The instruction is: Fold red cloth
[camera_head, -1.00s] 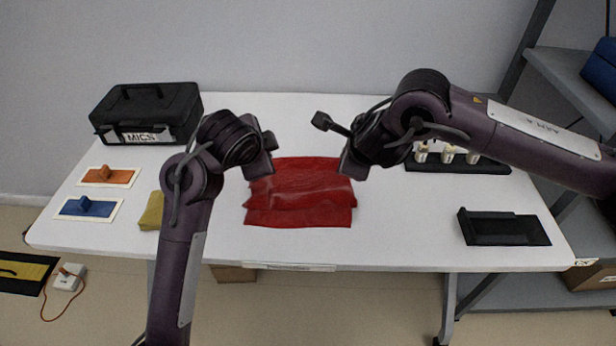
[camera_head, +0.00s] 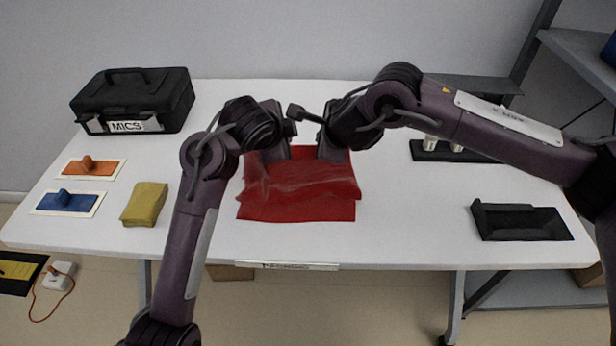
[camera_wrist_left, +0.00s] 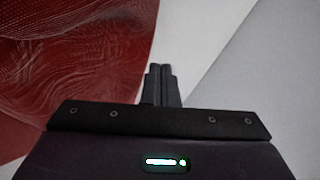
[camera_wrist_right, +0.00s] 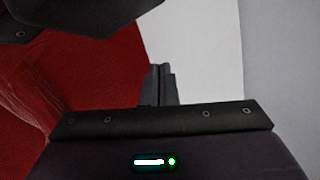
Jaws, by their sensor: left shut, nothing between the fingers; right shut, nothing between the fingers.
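The red cloth (camera_head: 300,195) lies on the middle of the white table, wrinkled, with layered folds across it. It also shows in the left wrist view (camera_wrist_left: 70,60) and the right wrist view (camera_wrist_right: 85,85). My left gripper (camera_head: 278,155) is shut and empty at the cloth's far edge, on its left part. In the left wrist view its closed fingers (camera_wrist_left: 161,80) are beside the cloth's edge. My right gripper (camera_head: 332,155) is shut and empty at the far edge, close to the left one. Its closed fingers (camera_wrist_right: 158,82) show beside the cloth. The grippers hide part of the far edge.
A black case marked MICS (camera_head: 135,100) stands at the back left of the table (camera_head: 420,225). An orange piece (camera_head: 90,168), a blue piece (camera_head: 68,202) and a folded yellow cloth (camera_head: 145,204) lie at left. A black tray (camera_head: 520,222) and a rack (camera_head: 450,153) are at right.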

